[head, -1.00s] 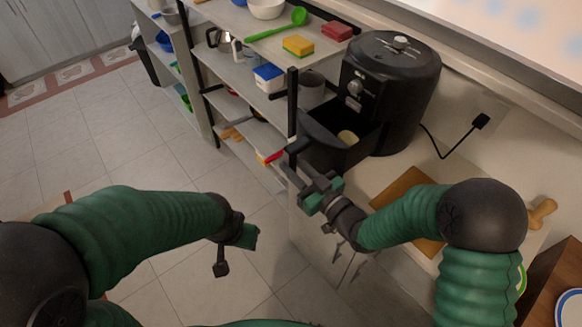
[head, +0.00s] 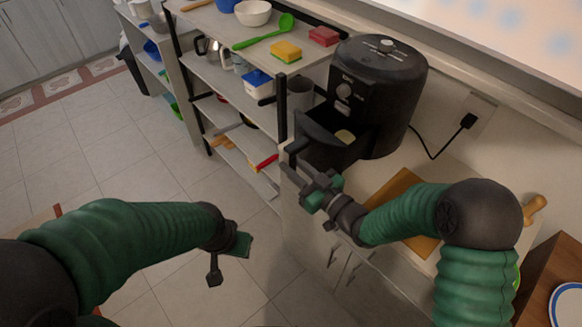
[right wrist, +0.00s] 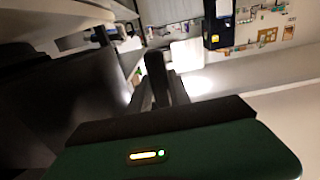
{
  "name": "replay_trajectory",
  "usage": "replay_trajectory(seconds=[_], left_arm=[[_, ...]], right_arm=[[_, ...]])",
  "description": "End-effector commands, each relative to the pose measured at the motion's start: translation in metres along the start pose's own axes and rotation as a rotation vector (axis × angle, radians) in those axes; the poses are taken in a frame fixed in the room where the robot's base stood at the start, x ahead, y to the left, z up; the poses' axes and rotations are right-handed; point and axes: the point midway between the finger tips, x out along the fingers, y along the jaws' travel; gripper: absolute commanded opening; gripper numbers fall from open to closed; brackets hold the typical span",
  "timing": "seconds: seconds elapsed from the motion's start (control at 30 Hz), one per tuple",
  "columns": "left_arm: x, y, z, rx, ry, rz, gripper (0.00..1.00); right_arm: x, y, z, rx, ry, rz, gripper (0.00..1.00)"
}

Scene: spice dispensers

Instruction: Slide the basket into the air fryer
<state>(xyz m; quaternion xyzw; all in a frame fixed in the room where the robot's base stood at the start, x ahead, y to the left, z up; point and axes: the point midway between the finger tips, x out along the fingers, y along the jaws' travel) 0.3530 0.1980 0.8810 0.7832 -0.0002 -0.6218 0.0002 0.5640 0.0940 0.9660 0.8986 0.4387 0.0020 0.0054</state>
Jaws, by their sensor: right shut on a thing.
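The black air fryer (head: 378,85) stands on the counter in the head view. My right gripper (head: 298,166) is shut on the basket's handle (head: 297,145) at the front. The grip itself is partly hidden by the dark fingers.
A shelf (head: 238,40) left of the fryer holds sponges, a green spoon and bowls. A wooden board (head: 398,195) lies on the counter below the fryer. A black cord (head: 432,150) runs to a wall plug.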

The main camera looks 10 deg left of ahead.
Motion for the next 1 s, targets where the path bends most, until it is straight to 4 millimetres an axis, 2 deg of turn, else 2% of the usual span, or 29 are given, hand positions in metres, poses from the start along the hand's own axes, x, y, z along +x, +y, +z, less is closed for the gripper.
replay_trajectory(seconds=[1.0], left_arm=[[0.001,0.0,0.0,0.0,0.0,0.0,0.36]], right_arm=[[0.0,0.03,-0.001,-0.004,0.003,0.001,0.0]])
